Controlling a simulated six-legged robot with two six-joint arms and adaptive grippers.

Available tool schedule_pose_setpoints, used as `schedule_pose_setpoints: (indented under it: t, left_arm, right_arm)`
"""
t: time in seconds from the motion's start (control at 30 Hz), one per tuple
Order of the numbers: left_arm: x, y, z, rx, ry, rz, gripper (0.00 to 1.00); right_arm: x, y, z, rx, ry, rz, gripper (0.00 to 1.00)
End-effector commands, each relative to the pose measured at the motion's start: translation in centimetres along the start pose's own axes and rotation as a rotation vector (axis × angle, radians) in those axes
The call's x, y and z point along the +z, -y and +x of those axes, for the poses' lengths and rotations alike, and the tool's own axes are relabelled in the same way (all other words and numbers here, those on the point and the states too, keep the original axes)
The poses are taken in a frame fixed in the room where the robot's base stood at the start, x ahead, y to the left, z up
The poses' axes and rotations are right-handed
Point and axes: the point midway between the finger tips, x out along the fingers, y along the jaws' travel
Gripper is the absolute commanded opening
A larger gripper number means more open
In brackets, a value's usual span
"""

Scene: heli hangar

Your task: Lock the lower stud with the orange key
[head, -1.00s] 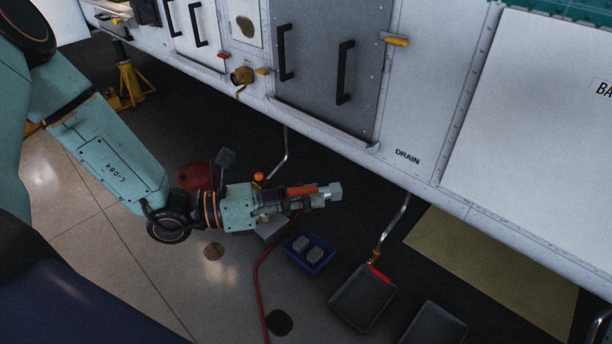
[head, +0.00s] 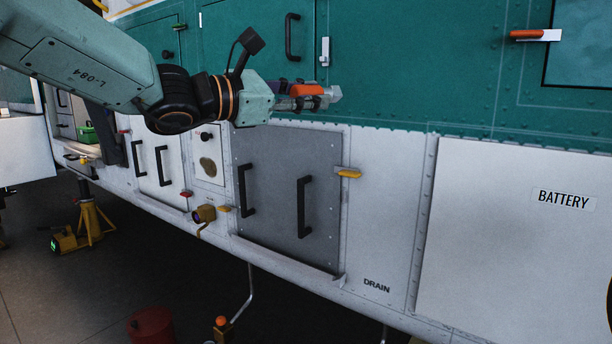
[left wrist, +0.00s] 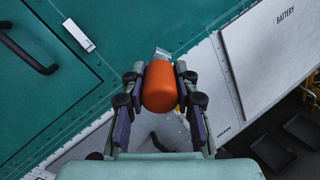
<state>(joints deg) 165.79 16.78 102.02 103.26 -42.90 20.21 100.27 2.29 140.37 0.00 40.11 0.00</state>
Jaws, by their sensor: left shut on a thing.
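My left gripper (head: 308,95) is raised in front of the teal side of the craft, just above the white lower panels. It is shut on the orange key (head: 307,89), whose pale metal socket end (head: 334,94) points right. In the left wrist view the key's rounded orange handle (left wrist: 160,88) sits between the fingers, with the metal end (left wrist: 162,54) beyond it. The key seems apart from the panels. I cannot single out the lower stud in either view. My right gripper is not in view.
A teal door with a black handle (head: 292,37) and white latch (head: 325,51) is behind the gripper. Below is a grey door (head: 278,190) with two black handles and a yellow latch (head: 349,173). The BATTERY panel (head: 500,230) is at right. A yellow jack (head: 88,225) stands at left.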

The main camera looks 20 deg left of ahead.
Motion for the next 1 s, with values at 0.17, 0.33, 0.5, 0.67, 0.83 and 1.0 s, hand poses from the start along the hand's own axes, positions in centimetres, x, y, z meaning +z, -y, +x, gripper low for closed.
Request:
schedule_pose_setpoints:
  t: [0.17, 0.33, 0.5, 0.67, 0.83, 1.0]
  left_arm:
    - [4.5, -5.4, 0.2, 0.150, -0.103, 0.215, 0.00]
    - [3.7, -8.5, -0.3, 0.239, -0.207, 0.383, 0.00]
    - [2.8, -8.9, -0.7, 0.256, -0.247, 0.479, 0.00]
    - [2.7, -8.9, -0.7, 0.250, -0.260, 0.554, 0.00]
    - [2.6, -9.0, -0.4, 0.247, -0.262, 0.572, 0.00]
    - [2.5, -9.3, 0.3, 0.247, -0.262, 0.570, 0.00]
  right_arm:
    - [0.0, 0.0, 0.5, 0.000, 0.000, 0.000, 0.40]
    - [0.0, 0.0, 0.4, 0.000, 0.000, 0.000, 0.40]
    - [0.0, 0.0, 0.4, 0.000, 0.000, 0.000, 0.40]
    - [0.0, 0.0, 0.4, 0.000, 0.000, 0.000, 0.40]
    - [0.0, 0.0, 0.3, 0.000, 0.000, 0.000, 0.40]
    - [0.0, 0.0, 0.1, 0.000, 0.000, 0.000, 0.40]
